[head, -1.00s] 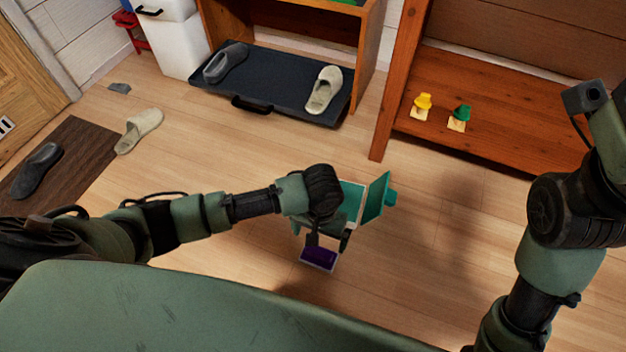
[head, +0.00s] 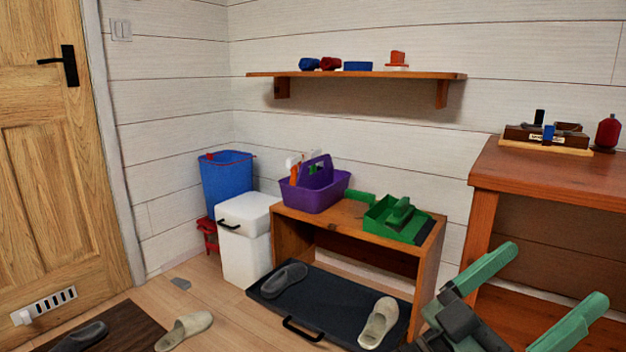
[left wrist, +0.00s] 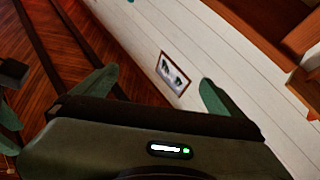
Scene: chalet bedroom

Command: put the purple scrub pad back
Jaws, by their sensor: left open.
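My left gripper (head: 550,278) is at the lower right of the head view, with its two green fingers spread wide. Nothing shows between them. I do not see the purple scrub pad in either view now. A purple caddy (head: 322,199) with a handle stands on the wooden bench, holding an orange-and-white item.
A white bin (head: 246,250) and blue bucket (head: 226,183) stand left. A wall shelf (head: 350,75) is above; a wooden table (head: 530,172) is right.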

